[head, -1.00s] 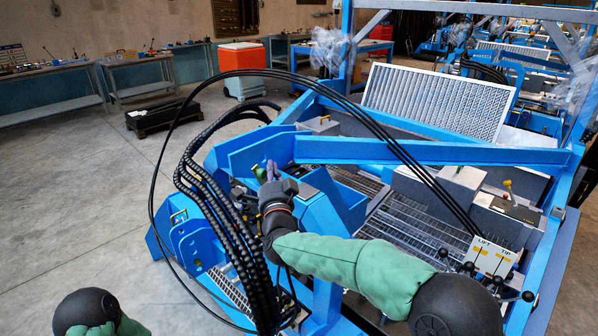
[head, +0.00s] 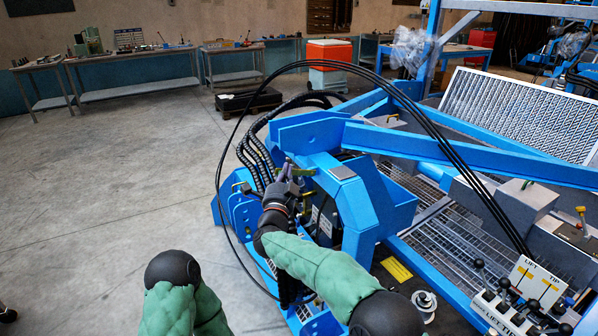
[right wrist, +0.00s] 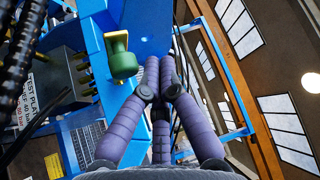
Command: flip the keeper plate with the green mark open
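My right gripper (head: 289,166) is at the end of the green-sleeved arm, close against the blue machine head in the head view. In the right wrist view its purple fingers (right wrist: 157,65) are drawn together at the tips, with nothing seen between them. A green knob-like part (right wrist: 121,60) sits just left of the fingertips there, apart from them, in front of a blue plate (right wrist: 152,28). I cannot tell which part is the keeper plate itself. In the head view a small yellow-green part (head: 304,171) shows beside the gripper. My left gripper is out of view.
Black hoses (head: 262,150) arch over and beside my right arm. A lever block marked LIFT and TIP (head: 537,283) stands at lower right. A blue beam (head: 470,150) crosses behind.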

